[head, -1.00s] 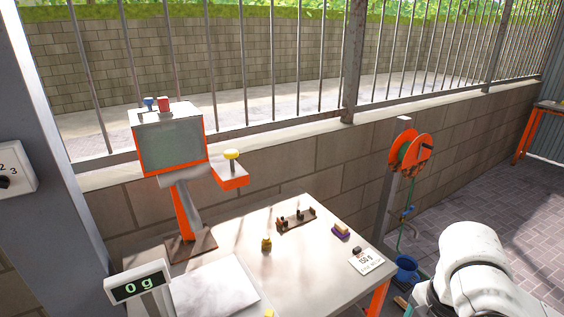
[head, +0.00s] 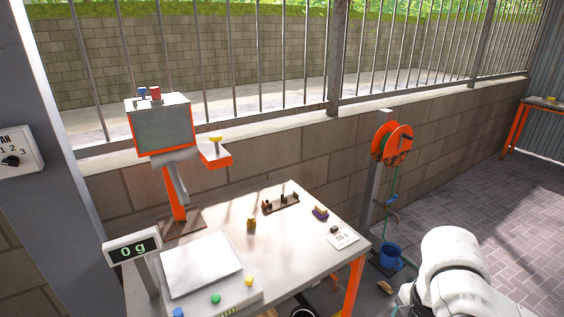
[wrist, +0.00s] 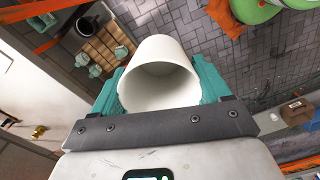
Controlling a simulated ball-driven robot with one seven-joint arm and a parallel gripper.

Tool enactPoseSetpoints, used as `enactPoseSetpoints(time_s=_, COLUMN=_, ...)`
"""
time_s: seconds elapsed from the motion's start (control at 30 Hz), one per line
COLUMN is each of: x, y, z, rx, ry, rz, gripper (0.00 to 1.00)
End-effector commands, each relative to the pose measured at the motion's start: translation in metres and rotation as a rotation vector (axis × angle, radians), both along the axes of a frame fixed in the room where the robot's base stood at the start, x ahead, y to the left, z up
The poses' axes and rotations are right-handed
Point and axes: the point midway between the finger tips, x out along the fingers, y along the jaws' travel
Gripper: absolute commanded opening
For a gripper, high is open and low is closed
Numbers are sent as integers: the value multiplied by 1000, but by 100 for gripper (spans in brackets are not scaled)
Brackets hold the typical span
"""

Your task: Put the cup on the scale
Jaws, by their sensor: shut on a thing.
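A white cup (wrist: 160,48) is held in my gripper (wrist: 158,88), its open mouth facing the wrist camera. The teal fingers are shut on its two sides. In the head view the gripper and cup are out of frame; only part of my white arm shows at lower right. The scale (head: 202,266) is at the table's near left, with a bare pale plate. Its display (head: 131,249) stands on a post to the left and reads 0 g. Nothing lies on the plate.
The table (head: 290,240) holds a small yellow weight (head: 251,222), a dark rack (head: 281,203), a purple-based brush (head: 320,212) and a label card (head: 342,238). An orange-framed monitor (head: 163,130) stands behind the scale. A blue bucket (head: 390,254) is on the floor.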

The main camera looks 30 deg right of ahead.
Motion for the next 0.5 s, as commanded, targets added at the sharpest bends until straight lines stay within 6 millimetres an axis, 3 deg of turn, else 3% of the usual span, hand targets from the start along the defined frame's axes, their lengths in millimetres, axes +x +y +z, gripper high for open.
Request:
enactPoseSetpoints(time_s=0.33, x=32, y=39, z=-43, rx=2, ry=4, rz=-264, gripper=48)
enactPoseSetpoints(time_s=0.5, x=63, y=79, z=-87, rx=4, ry=9, rz=-524, gripper=48)
